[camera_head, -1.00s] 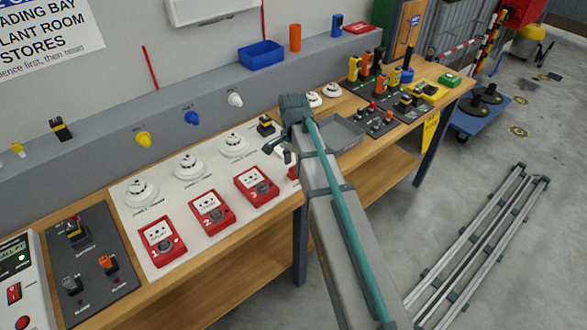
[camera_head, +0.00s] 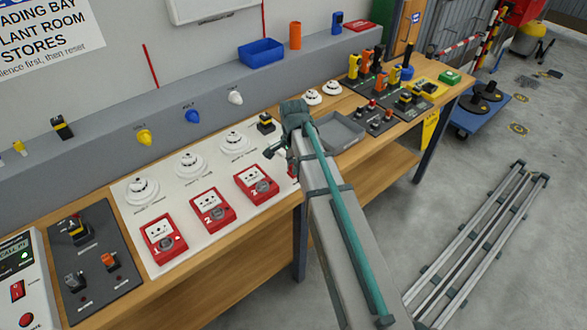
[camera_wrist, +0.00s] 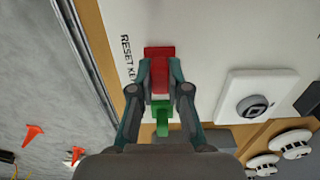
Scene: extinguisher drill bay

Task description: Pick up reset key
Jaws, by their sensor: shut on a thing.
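The reset key shows in the wrist view as a red block (camera_wrist: 159,75), with a green piece (camera_wrist: 162,115) just below it in the picture. Its red end lies over the white panel (camera_wrist: 203,45), beside the printed words "RESET KE", the rest hidden. My gripper (camera_wrist: 160,88) is shut on the red block, one finger on each side. I cannot tell whether the key touches the panel. In the head view my gripper (camera_head: 275,150) is at the panel's right end, and my arm hides most of the key's place.
Red call points (camera_head: 212,210) and white detectors (camera_head: 190,164) stand on the panel to the left. A grey tray (camera_head: 340,132) lies close to the right of my arm. Further right are several black boards with handles (camera_head: 376,118).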

